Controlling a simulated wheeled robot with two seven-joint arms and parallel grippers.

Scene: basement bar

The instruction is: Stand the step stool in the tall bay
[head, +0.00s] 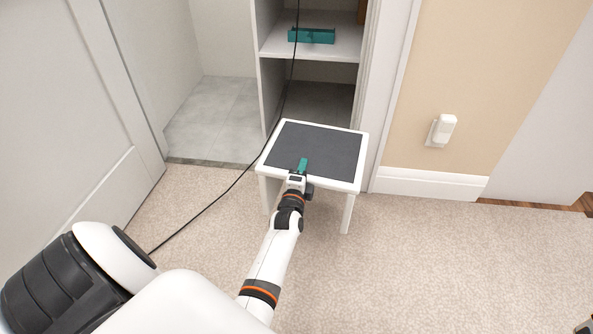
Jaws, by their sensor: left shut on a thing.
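The step stool (318,148) has a dark grey top, a white rim and white legs. It is upright in front of the closet opening, over the carpet; I cannot tell whether its feet touch the floor. My left gripper (301,170) is shut on the stool's near edge, at a small teal piece, and hides part of the rim. The tall bay (215,110) appears to be the open space left of the white divider, with a grey tile floor and nothing standing on it. My right gripper is not clearly in view.
A white divider (268,75) separates this bay from a shelf (335,47) holding a teal item (311,36). A black cable (213,203) hangs down and crosses the carpet. A white door (60,110) stands at left. A plug-in device (442,128) sticks out at right.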

